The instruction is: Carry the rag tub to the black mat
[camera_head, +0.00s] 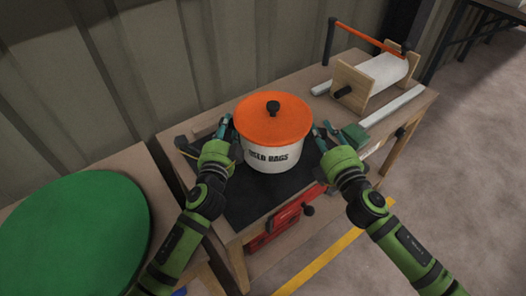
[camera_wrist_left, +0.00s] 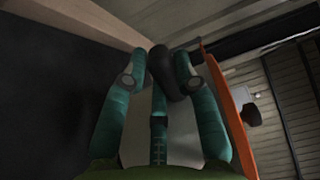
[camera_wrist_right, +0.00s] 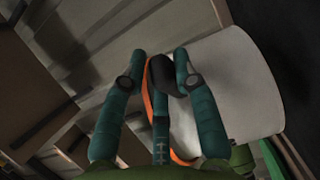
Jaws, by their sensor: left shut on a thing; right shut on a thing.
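The rag tub (camera_head: 272,157) is a white round pot with an orange lid, a black knob and dark lettering. It is upright over the black mat (camera_head: 247,205) on the wooden bench; I cannot tell whether its base touches the mat. My left gripper (camera_head: 225,127) is shut on the tub's left handle, a dark grip also seen in the left wrist view (camera_wrist_left: 164,72). My right gripper (camera_head: 319,132) is shut on the opposite handle, dark in the right wrist view (camera_wrist_right: 162,74). The tub hides the mat's middle.
A roll of white material (camera_head: 382,73) on a wooden stand with an orange bar is at the bench's far right. A green block (camera_head: 355,135) lies right of the tub. A red vise-like tool (camera_head: 292,213) is at the front edge. A large green disc (camera_head: 80,235) lies left.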

